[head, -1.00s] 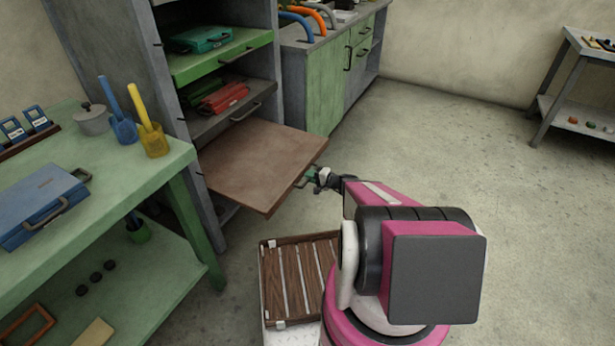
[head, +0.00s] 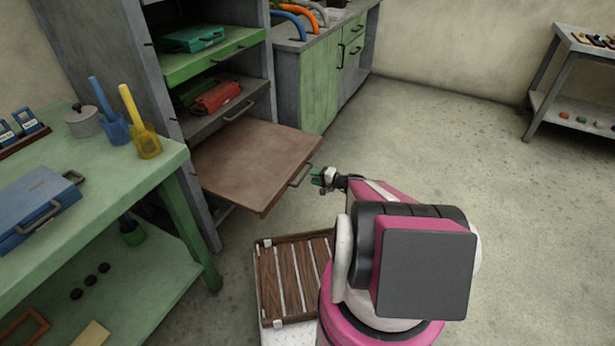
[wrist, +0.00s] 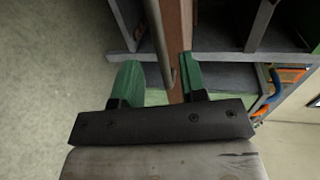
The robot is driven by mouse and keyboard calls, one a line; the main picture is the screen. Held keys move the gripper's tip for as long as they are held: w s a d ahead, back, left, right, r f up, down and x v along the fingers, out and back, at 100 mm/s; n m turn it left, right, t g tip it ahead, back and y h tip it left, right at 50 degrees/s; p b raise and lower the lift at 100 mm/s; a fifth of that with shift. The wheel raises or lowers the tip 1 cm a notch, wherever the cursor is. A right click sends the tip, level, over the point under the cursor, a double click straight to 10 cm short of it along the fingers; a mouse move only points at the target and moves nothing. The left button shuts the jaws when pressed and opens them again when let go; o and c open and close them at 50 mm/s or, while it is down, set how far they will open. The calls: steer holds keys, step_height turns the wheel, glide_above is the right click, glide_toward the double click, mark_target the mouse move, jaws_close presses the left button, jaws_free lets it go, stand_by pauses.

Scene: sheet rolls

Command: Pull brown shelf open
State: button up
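The brown shelf (head: 255,165) is slid well out of the grey cabinet, with a dark bar handle (head: 301,176) on its front edge.
A green shelf (head: 215,58) and a grey shelf (head: 225,112) sit above the brown one. A green table (head: 120,185) stands at the left. A slatted wooden crate (head: 292,280) is in front of me. The floor on the right is clear.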

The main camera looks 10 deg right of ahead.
steer(key=shift+v, duration=2.85)
steer(key=s+a+r+n+g+h, duration=0.6)
steer(key=s+a+r+g, duration=0.15)
steer(key=a+g, duration=0.2)
step_height(320, 180, up, 6)
steer(key=s+d+n+h, duration=0.1)
steer(key=s+d+h, duration=0.1)
steer(key=h, duration=0.4)
steer(key=shift+s+f+n, duration=0.25)
steer(key=shift+n, duration=0.05)
